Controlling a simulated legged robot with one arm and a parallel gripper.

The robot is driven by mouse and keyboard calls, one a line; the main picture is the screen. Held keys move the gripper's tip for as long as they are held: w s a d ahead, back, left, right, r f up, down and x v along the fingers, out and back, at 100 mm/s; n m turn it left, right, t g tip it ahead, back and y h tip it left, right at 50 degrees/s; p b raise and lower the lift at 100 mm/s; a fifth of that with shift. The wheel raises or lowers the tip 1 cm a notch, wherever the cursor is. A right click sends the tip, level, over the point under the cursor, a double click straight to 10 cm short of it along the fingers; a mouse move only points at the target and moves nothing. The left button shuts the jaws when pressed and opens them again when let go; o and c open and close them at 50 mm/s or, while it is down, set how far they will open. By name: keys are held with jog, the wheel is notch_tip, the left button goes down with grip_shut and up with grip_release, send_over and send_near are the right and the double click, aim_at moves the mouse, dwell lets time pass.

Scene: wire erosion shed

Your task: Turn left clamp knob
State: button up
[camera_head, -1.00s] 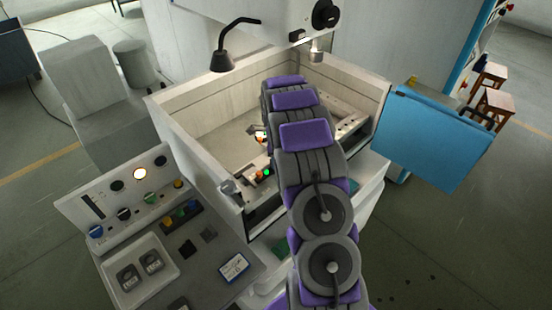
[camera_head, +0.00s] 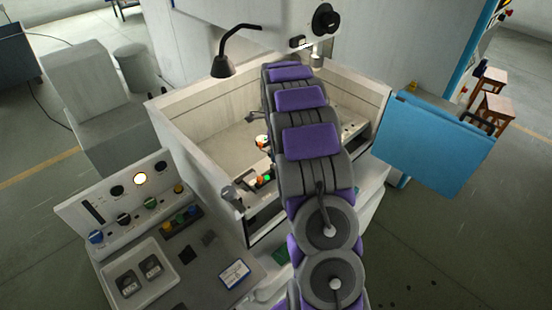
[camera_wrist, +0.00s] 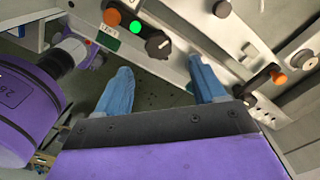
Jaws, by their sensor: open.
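In the wrist view a black round knob (camera_wrist: 158,44) with a white mark sits on a pale rail, beside a lit green lamp (camera_wrist: 135,27) and an orange button (camera_wrist: 112,16). A small label (camera_wrist: 83,28) on a dark green strip near it seems to read LEFT. My gripper (camera_wrist: 161,64) is open, its two blue fingers pointing toward the rail. The knob lies ahead of the gap between the fingertips and appears apart from both. In the head view my arm hides most of the gripper, and the green lamp (camera_head: 267,177) shows beside the arm.
The machine's tub (camera_head: 205,95) has raised pale walls around the work area. A second orange button (camera_wrist: 278,77) stands at the right in the wrist view. A control console (camera_head: 125,215) and a blue door (camera_head: 430,140) flank the tub.

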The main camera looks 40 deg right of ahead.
notch_tip(320, 180, up, 10)
dwell(0.3)
dwell(0.4)
jog(key=s+a+r+n+b, duration=0.35)
jog(key=s+a+n, duration=0.95)
jog(key=s+a, duration=0.45)
jog(key=s+a+f+n+b, duration=0.1)
jog(key=s+a+f+n, duration=0.1)
jog(key=s, duration=0.5)
jog(key=s+a+f+n+g+b, duration=0.1)
jog(key=s+a+f+n+b, duration=0.1)
jog(key=s+a+n, duration=0.3)
jog(key=s+a+f+n+b, duration=0.2)
jog(key=s+a+f+n, duration=0.1)
jog(key=s, duration=0.7)
jog(key=f+n, duration=0.1)
jog(key=n, duration=0.1)
jog(key=shift+a+f+n+g, duration=0.2)
jog(key=shift+n+g, duration=0.2)
